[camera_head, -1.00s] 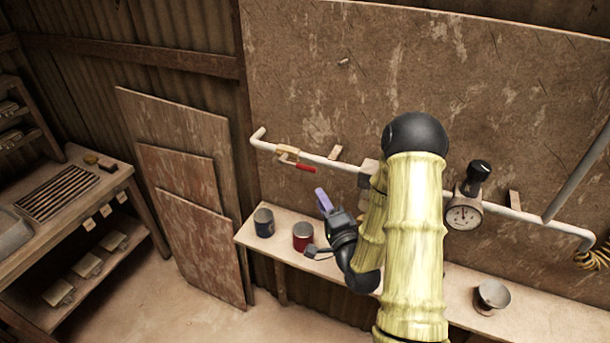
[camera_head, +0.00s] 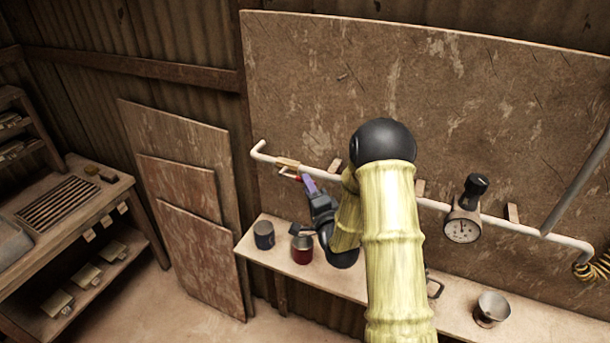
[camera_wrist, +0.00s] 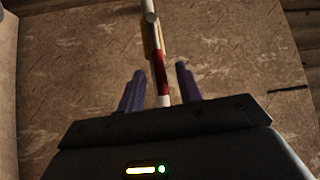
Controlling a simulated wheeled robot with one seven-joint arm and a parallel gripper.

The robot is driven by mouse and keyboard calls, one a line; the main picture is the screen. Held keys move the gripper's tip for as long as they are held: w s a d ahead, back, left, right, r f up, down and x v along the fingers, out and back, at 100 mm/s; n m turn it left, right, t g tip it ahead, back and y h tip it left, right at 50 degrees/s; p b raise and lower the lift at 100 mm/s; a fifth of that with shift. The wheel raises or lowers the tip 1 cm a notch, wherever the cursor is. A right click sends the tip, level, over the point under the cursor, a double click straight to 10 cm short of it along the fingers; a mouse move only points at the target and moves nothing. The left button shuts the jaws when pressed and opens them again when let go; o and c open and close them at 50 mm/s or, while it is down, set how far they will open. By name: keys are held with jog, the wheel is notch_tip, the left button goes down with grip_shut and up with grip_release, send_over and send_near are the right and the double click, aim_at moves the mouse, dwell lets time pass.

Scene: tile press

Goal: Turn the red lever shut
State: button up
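The red lever (camera_wrist: 160,72) shows in the wrist view, running up the picture from a pale tip to the brass valve and white pipe. My gripper (camera_wrist: 158,82) is open, with one purple finger on each side of the lever and gaps visible between. In the head view my gripper (camera_head: 306,182) is up at the pipe, just right of the brass valve (camera_head: 287,163). Only a bit of the red lever (camera_head: 290,175) shows there, as my gripper hides the rest. Whether the fingers touch the lever cannot be told there.
The white pipe (camera_head: 330,171) runs along the wall board. A pressure gauge (camera_head: 462,229) hangs on it at right.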

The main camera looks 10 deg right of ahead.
jog(key=shift+p+x, duration=0.45)
jog(key=shift+x, duration=1.1)
jog(key=shift+c, duration=0.4)
grip_shut()
